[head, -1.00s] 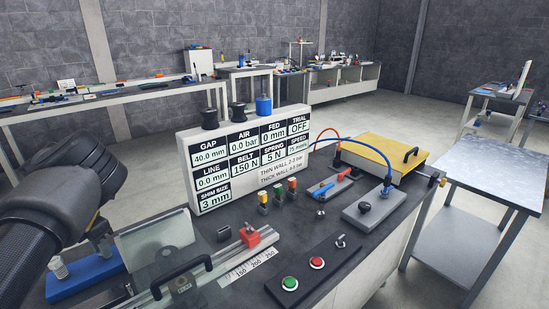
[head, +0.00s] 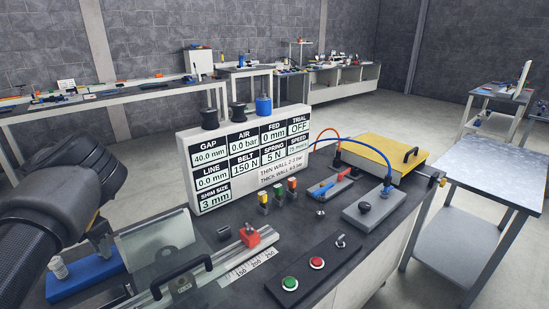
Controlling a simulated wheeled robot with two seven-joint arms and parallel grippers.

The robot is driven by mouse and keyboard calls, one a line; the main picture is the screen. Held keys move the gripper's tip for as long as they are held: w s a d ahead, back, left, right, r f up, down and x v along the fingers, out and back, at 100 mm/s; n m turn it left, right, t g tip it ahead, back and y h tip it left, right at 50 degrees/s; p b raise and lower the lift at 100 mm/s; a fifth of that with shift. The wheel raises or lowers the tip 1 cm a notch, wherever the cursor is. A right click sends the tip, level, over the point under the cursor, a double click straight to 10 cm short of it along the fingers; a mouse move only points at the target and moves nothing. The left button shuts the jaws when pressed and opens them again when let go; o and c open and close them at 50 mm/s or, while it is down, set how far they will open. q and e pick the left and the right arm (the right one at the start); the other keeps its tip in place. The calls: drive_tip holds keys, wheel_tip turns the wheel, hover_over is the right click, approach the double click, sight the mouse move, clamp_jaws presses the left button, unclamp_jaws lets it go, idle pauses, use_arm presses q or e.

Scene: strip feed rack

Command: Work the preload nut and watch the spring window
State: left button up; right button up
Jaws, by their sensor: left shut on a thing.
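My left gripper (head: 100,236) is at the left, low over a blue block (head: 85,281) with a metal post (head: 58,267). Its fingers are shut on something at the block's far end. My own wrist and fingers hide most of what is held, so the preload nut does not show clearly there. The spring window (head: 273,156) on the white display panel (head: 205,203) reads 5 N. The same panel shows belt 150 N, gap 40.0 mm and trial OFF. My right gripper is not in view.
A clear guard plate (head: 158,237), a black handle (head: 181,276) and a red stop (head: 250,237) on a rail lie right of the gripper. Green (head: 289,283) and red (head: 317,264) buttons sit near the front edge. A yellow-topped box (head: 380,153) stands at the far right.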

use_arm(q)
drive_tip(key=shift+s, duration=0.1)
idle(0.4)
drive_tip(key=o, duration=0.6)
drive_tip(key=shift+c, duration=0.2)
drive_tip(key=shift+r+p, duration=2.35)
drive_tip(key=shift+r, duration=0.7)
drive_tip(key=shift+o, duration=0.2)
drive_tip(key=shift+o, duration=1.4)
